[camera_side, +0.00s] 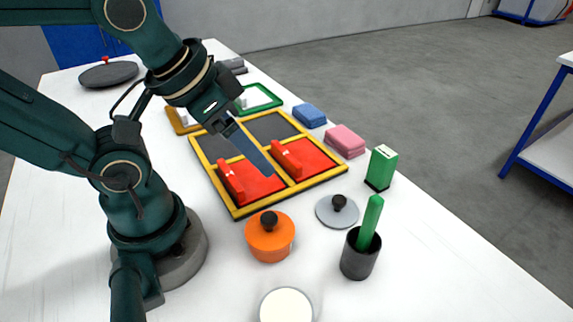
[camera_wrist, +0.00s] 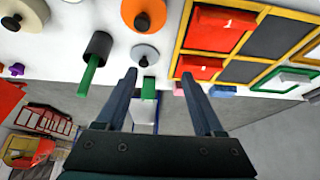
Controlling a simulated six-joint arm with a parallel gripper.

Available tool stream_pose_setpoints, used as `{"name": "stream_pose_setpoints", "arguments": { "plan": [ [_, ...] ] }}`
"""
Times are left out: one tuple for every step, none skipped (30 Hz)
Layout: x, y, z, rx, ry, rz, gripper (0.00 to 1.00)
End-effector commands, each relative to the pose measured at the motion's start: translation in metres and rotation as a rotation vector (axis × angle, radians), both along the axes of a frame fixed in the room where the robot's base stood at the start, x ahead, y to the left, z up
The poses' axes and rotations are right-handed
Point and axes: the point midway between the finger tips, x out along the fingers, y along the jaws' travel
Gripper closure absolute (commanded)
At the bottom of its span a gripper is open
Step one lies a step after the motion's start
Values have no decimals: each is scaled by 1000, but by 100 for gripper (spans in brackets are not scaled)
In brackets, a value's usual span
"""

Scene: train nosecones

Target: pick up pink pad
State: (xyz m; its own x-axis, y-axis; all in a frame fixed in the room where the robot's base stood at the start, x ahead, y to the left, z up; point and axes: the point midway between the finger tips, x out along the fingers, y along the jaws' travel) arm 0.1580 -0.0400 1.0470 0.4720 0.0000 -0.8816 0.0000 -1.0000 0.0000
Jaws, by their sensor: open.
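The pink pad (camera_side: 345,141) lies flat on the white table, right of the yellow-framed tray, between the blue pad and the green block. In the wrist view only a small part of the pink pad (camera_wrist: 178,88) shows beside the right finger, which seems to hide the rest. My gripper (camera_side: 268,173) is above the tray in the side view, left of the pink pad and apart from it. In the wrist view my gripper (camera_wrist: 159,73) has its two fingers wide apart with nothing held between them.
The blue pad (camera_side: 310,115) and green block (camera_side: 381,167) flank the pink pad. The yellow-framed tray (camera_side: 238,213) holds two red pieces. An orange pot (camera_side: 270,240), grey lid (camera_side: 337,213) and dark cup (camera_side: 360,258) with a green stick stand nearer. The table's right edge runs past the pads.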

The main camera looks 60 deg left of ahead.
Motion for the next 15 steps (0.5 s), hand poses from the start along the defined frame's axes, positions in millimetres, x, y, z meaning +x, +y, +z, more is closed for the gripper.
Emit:
{"name": "stream_pose_setpoints", "arguments": {
  "plan": [
    [0,0,0,0,0,0,6],
    [0,0,0,0,0,0,0],
    [0,0,0,0,0,0,0],
    [0,0,0,0,0,0,0],
    [0,0,0,0,0,0,0],
    [0,0,0,0,0,0,0],
    [0,0,0,0,0,0,0],
    [0,0,0,0,0,1,0],
    [0,0,0,-3,0,6,0],
    [0,0,0,-8,1,15,0],
    [-1,0,0,-15,4,27,0],
    [-2,0,-1,-25,11,53,0],
    [-2,1,1,-35,10,78,0],
    [1,2,7,-44,-6,108,0],
    [6,4,18,-58,-29,146,0]
  ]
}}
